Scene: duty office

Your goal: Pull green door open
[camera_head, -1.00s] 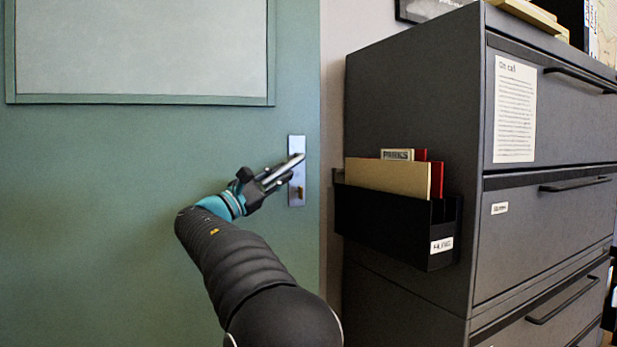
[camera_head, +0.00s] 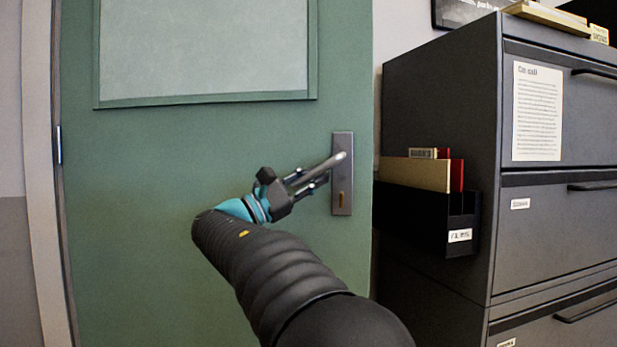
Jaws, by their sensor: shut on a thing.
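The green door (camera_head: 180,150) fills the left and middle of the head view, with a pale panel (camera_head: 205,45) in its upper part. Its hinge side is at the left, and its metal handle plate (camera_head: 342,195) is near the right edge. The lever handle (camera_head: 336,161) slopes down to the left from the plate. My gripper (camera_head: 310,180) is at the lever, shut on it, left of the plate. The fingers overlap the lever, so the exact contact is hard to see. The door's right edge stands out in front of the wall and looks slightly ajar.
A dark grey filing cabinet (camera_head: 440,95) stands close to the right of the door. A black file holder (camera_head: 425,222) with folders sticks out from its side, very near the door's edge. A door frame (camera_head: 42,200) and wall show at the far left.

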